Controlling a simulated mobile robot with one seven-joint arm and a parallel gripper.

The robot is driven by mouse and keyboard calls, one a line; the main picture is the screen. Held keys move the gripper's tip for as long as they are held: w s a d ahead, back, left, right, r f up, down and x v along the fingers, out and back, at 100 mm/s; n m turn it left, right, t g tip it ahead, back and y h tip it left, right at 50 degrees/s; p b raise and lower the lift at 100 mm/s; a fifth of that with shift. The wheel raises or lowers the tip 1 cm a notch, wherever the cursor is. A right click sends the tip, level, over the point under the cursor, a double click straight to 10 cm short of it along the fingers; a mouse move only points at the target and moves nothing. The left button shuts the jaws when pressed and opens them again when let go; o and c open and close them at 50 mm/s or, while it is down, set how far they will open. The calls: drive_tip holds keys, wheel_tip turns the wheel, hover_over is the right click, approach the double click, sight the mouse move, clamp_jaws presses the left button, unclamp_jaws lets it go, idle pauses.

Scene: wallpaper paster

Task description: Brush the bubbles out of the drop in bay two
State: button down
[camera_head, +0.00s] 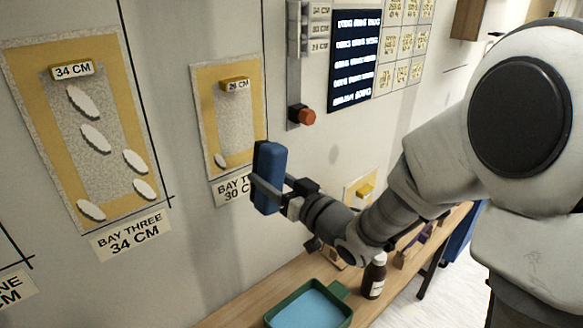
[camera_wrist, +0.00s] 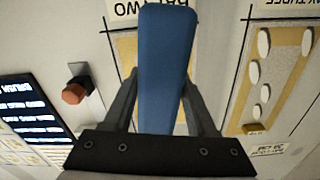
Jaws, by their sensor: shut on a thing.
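The bay two drop (camera_head: 206,105) is a yellow-edged, speckled panel on the wall with a yellow tag (camera_head: 235,85) near its top. One white bubble (camera_head: 220,159) shows near its lower left; the blue brush hides its lower right. In the wrist view the drop (camera_wrist: 124,50) is upside down and mostly behind the brush. The bay two label (camera_head: 232,189) is partly covered. My gripper (camera_head: 272,190) is shut on a blue block-like brush (camera_head: 268,165), held upright in front of the drop's lower right. Whether the brush touches the wall I cannot tell.
The bay three drop (camera_head: 113,182) to the left has several white bubbles. An orange-red knob (camera_head: 307,116) and a dark board (camera_head: 354,60) are on the wall to the right. Below, a bench holds a green tray (camera_head: 275,314) with blue inside and a brown bottle (camera_head: 374,276).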

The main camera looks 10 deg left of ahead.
drive_tip(key=shift+s+a+f+b, duration=0.1)
drive_tip(key=shift+b, duration=0.2)
drive_tip(key=b+x, duration=0.1)
drive_tip(key=x, duration=0.3)
drive_tip(key=shift+w+a, duration=0.25)
drive_tip(key=shift+x, duration=0.85)
drive_tip(key=shift+x, duration=1.25)
idle(2.0)
idle(0.5)
drive_tip(key=shift+s+a, duration=0.95)
drive_tip(key=shift+s, duration=0.2)
drive_tip(key=shift+s+a, duration=0.95)
drive_tip(key=shift+s, duration=0.2)
drive_tip(key=v, duration=0.7)
drive_tip(key=c, duration=0.7)
unclamp_jaws()
drive_tip(key=shift+w, duration=0.1)
drive_tip(key=shift+c, duration=0.2)
clamp_jaws()
